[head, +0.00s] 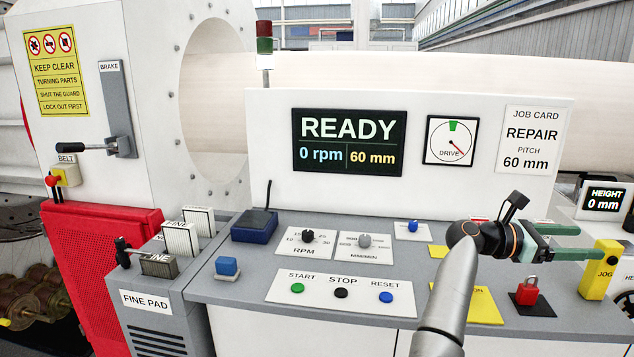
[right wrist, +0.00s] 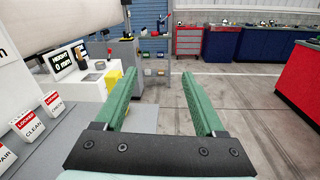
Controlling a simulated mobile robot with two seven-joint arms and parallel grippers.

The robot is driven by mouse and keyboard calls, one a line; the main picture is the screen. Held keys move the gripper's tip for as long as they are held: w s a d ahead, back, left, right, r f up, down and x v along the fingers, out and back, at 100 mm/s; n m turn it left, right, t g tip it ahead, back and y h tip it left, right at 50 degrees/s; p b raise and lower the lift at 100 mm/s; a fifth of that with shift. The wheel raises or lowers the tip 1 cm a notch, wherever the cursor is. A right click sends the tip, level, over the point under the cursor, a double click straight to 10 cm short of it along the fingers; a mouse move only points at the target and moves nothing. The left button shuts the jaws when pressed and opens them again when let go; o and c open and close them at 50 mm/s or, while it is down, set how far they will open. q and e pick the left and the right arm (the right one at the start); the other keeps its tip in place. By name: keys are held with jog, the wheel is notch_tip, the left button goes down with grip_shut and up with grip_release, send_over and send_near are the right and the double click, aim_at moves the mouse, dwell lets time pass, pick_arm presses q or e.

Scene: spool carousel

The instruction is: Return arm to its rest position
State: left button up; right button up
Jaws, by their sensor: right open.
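My right arm (head: 447,300) rises from the bottom right of the head view. Its green-fingered right gripper (head: 575,243) points right, above the right end of the console (head: 230,292), near the yellow JOG post (head: 600,270). In the right wrist view the two green fingers of this gripper (right wrist: 161,98) stand wide apart with nothing between them. My left gripper is not in the head view.
The screen (head: 349,142) reads READY, 0 rpm, 60 mm. A red padlock (head: 527,292) sits below the gripper. LOCKED signs (right wrist: 27,124) and the HEIGHT display (right wrist: 62,60) show left in the wrist view. Open floor (right wrist: 240,95) lies beyond the fingers.

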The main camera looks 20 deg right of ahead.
jog(key=w+a+n+t+h, duration=0.4)
jog(key=n+t, duration=0.4)
jog(key=n, duration=0.2)
jog(key=w+a+n+t+h, duration=0.45)
jog(key=n+t, duration=0.25)
jog(key=n, duration=0.4)
jog(key=w+a+f+n+t+y+b, duration=0.1)
jog(key=w+a+f+n+t+y, duration=0.1)
jog(key=a+f+n+t+y, duration=0.8)
jog(key=w+a+f+n+t+y, duration=0.3)
jog(key=a+f+n+y, duration=0.4)
jog(key=n, duration=0.8)
jog(key=s+a+f+n+g+y, duration=0.25)
jog(key=a+f+n+y, duration=0.2)
jog(key=f, duration=0.25)
jog(key=s+a+f+n+g+y, duration=0.25)
jog(key=s+a+f+n, duration=0.2)
jog(key=f, duration=0.35)
jog(key=s+a+f+n+g+y, duration=0.1)
jog(key=s+a+f+n+g, duration=0.2)
jog(key=s+a+f, duration=0.2)
jog(key=s+a+f+n+g+y, duration=0.2)
jog(key=s+a+f, duration=0.4)
jog(key=s+f, duration=0.3)
jog(key=s+n+g+b, duration=0.1)
jog(key=s+n, duration=0.1)
jog(key=s, duration=0.2)
jog(key=shift+f+g, duration=0.25)
jog(key=shift+g, duration=0.15)
jog(key=shift+a, duration=0.1)
